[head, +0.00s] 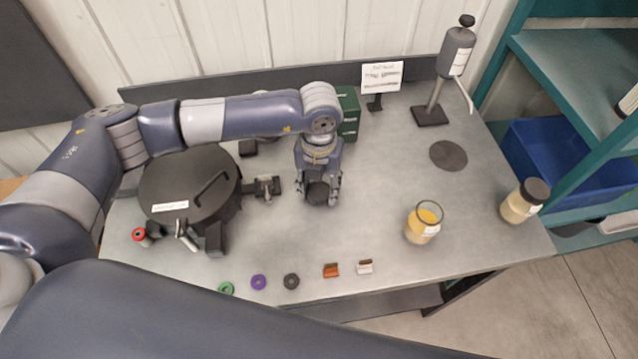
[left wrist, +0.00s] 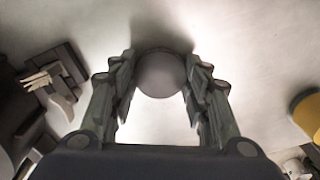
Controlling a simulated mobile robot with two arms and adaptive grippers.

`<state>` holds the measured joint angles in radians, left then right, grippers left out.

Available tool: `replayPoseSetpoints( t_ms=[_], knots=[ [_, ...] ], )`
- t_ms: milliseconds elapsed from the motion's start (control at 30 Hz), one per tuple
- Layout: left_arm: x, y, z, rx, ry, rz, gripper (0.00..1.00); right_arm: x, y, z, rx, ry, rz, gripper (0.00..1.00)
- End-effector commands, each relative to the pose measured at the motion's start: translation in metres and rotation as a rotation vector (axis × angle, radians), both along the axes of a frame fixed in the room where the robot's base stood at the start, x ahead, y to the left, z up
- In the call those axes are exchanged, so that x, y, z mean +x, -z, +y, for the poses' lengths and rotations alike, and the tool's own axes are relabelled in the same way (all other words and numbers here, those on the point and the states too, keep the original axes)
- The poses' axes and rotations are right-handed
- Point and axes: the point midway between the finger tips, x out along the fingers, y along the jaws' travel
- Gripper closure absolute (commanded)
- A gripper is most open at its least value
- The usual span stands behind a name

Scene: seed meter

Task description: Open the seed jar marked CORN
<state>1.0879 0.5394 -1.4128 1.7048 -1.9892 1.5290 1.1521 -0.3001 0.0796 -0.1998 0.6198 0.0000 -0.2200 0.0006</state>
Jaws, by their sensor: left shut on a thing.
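My left gripper (head: 318,190) points down over the middle of the table. It is shut on a dark round lid (head: 318,193), which shows as a grey disc between the fingers in the left wrist view (left wrist: 162,75). An open glass jar (head: 424,224) with yellow contents stands upright to the right of the gripper; its yellow also shows at the right edge of the left wrist view (left wrist: 308,114). A second jar (head: 522,202) with a dark lid on stands near the table's right edge. I cannot read either jar's label. My right gripper is not in view.
A dark drum-shaped machine (head: 190,190) stands on the left of the table (head: 385,170). Small coloured rings and blocks lie along the front edge. A dispenser on a stand (head: 455,55), a sign (head: 382,77) and a green drawer box (head: 349,112) stand at the back.

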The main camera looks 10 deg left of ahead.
Motion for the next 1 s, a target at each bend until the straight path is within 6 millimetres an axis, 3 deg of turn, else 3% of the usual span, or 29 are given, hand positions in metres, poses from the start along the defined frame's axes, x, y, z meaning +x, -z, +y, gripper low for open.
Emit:
replayPoseSetpoints(
  t_ms=[400,433,500,933,1000],
  knots=[
    [0.000,0.010,0.000,0.000,0.001,-0.001,0.85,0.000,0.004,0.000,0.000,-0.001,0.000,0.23],
    [0.000,0.008,0.000,0.000,0.000,-0.002,0.50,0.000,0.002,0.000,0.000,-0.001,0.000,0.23],
    [0.000,0.008,0.000,0.000,0.000,-0.001,0.36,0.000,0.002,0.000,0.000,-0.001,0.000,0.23],
    [0.000,0.002,0.000,0.000,0.000,-0.002,0.36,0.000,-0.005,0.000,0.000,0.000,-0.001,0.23],
    [0.001,-0.004,-0.001,-0.002,0.001,-0.004,0.36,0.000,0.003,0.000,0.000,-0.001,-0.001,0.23]
  ],
)
